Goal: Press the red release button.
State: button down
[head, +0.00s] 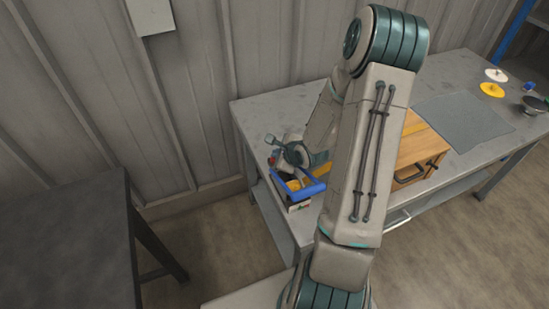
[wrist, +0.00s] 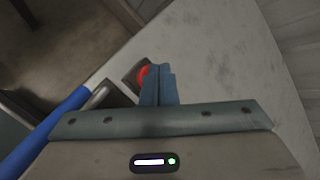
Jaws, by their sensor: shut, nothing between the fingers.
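The red release button (wrist: 143,74) shows in the wrist view as a red dome on a small dark block. The fingers of my gripper (wrist: 158,72) are shut and empty. In that view they cover the button's right side. I cannot tell whether they touch it or hover above it. In the head view a small red spot (head: 271,161) shows beside my gripper at the table's left end; the arm and gripper hide much of that area.
A blue-handled box (head: 311,189) is at the grey table's (head: 255,113) front left edge. Its blue bar (wrist: 62,122) shows in the wrist view. A wooden box (head: 425,148), a grey mat (head: 465,117) and yellow and white discs (head: 492,90) are further right. A dark table (head: 65,240) stands left.

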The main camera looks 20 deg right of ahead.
jog(key=shift+s+f, duration=0.15)
jog(key=shift+f, duration=0.25)
jog(key=shift+r, duration=0.15)
jog(key=shift+d+r+p, duration=0.2)
jog(key=shift+r+p, duration=0.55)
jog(key=shift+p, duration=0.2)
jog(key=shift+a, duration=0.1)
notch_tip(320, 180, up, 5)
jog(key=p, duration=0.5)
jog(key=shift+r, duration=0.1)
dwell(0.5)
